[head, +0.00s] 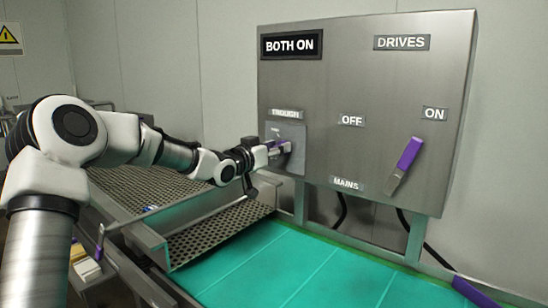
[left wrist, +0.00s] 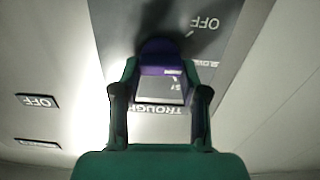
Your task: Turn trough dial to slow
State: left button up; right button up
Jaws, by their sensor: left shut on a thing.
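The trough dial (head: 286,147) is a small knob on a grey plate under the TROUGH label (head: 285,114), at the left of the steel control box. My left gripper (head: 270,151) reaches it from the left and is shut on it. In the left wrist view the dial's purple part (left wrist: 160,57) sits between the two fingertips of my left gripper (left wrist: 160,75). OFF and SLOW markings (left wrist: 207,63) show on the plate beside it. The gripper covers much of the dial, so I cannot tell which marking it points at. My right gripper is not in view.
On the box (head: 365,90), a purple-handled mains lever (head: 405,165) slants up toward ON. A BOTH ON sign (head: 291,44) is at top left. A green belt (head: 290,265) and a perforated metal trough (head: 215,232) lie below. Black cables hang under the box.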

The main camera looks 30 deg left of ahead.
pick_arm(q)
jog(key=shift+m+b, duration=0.55)
jog(key=shift+m, duration=0.25)
jog(key=o, duration=0.9)
jog(key=shift+c, duration=0.2)
jog(key=shift+o, duration=1.4)
jog(key=shift+w+d, duration=0.1)
jog(key=shift+w, duration=0.05)
jog(key=shift+w+f, duration=0.2)
jog(key=shift+w, duration=0.1)
jog(key=s, duration=0.7)
jog(key=shift+s+a, duration=0.35)
jog(key=shift+w+d, duration=0.1)
jog(key=shift+w, duration=0.1)
